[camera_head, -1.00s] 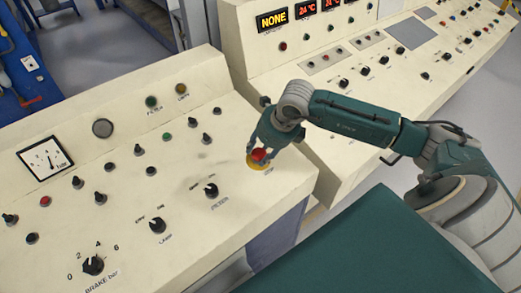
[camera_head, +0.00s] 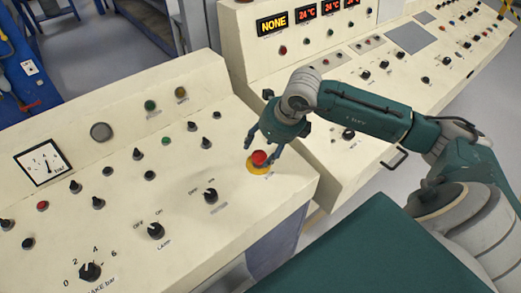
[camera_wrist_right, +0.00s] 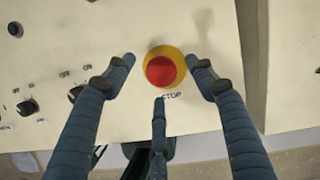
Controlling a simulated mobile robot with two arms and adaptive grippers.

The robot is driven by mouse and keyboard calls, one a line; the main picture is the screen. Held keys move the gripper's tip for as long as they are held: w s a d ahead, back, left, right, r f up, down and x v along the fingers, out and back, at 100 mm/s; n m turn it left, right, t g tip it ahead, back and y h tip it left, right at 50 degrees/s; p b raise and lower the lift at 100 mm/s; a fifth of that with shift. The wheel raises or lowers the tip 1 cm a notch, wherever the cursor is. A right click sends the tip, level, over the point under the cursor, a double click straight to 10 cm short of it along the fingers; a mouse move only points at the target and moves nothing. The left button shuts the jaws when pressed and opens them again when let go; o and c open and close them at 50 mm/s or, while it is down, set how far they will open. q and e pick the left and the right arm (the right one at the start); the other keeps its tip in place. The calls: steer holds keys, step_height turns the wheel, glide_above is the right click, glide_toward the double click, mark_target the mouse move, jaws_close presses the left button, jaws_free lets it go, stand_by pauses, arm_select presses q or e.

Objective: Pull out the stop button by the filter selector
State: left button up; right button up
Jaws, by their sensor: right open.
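The red stop button (camera_head: 259,157) sits on a round yellow base near the right end of the cream console. It also shows in the right wrist view (camera_wrist_right: 160,70), above the printed word STOP. A black selector knob (camera_head: 210,195) stands to its lower left; its label is too small to read. My right gripper (camera_head: 265,147) is over the button, open and empty. In the right wrist view its fingers (camera_wrist_right: 160,78) are spread around the button, two at the sides and one below, with gaps between them and the red cap. My left gripper is not in view.
The lamp knob (camera_head: 156,230) and brake knob (camera_head: 90,271) are further left on the same console. Several small knobs and lamps fill its upper part. A second console (camera_head: 350,115) with red displays stands behind my right arm.

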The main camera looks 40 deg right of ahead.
steer(key=a+v, duration=0.1)
steer(key=v, duration=0.9)
steer(key=shift+d, duration=0.45)
steer(key=shift+f, duration=0.1)
